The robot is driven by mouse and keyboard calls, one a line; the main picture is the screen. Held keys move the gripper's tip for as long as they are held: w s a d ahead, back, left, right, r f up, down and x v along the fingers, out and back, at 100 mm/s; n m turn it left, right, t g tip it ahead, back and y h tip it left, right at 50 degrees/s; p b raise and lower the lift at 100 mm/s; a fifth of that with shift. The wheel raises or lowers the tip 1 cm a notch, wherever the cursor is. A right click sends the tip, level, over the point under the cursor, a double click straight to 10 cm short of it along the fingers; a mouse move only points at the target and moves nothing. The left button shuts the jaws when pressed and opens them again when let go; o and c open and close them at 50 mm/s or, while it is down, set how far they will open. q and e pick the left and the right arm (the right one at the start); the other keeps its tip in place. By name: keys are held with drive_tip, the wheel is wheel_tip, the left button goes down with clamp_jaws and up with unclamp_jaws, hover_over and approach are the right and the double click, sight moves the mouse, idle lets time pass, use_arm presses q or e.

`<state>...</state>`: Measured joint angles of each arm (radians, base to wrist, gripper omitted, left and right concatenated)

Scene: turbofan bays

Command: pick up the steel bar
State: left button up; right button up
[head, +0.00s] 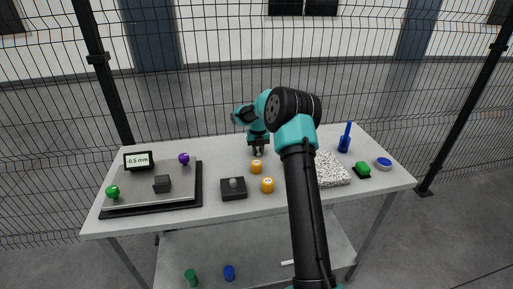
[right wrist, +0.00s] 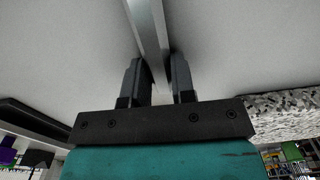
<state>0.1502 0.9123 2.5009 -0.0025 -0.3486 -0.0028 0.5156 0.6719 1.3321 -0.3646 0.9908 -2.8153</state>
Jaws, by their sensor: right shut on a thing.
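The steel bar (right wrist: 148,25) is a long, pale metal strip in the right wrist view. It runs from the top edge down between the two dark fingers of my right gripper (right wrist: 156,60), which is shut on it. In the head view my right gripper (head: 258,150) points down over the back middle of the table. The bar cannot be made out there. I cannot tell whether the bar touches the table. My left gripper is not in view.
The grey table (head: 215,155) holds a dark-edged plate (head: 135,199) with a display (head: 138,161) at left. A speckled slab (head: 331,170), blue bottle (head: 345,140) and green item (head: 363,169) are at right.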

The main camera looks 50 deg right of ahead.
clamp_jaws()
idle(0.7)
drive_tip(key=shift+r, duration=0.1)
wheel_tip(320, 180, up, 10)
idle(0.7)
idle(1.1)
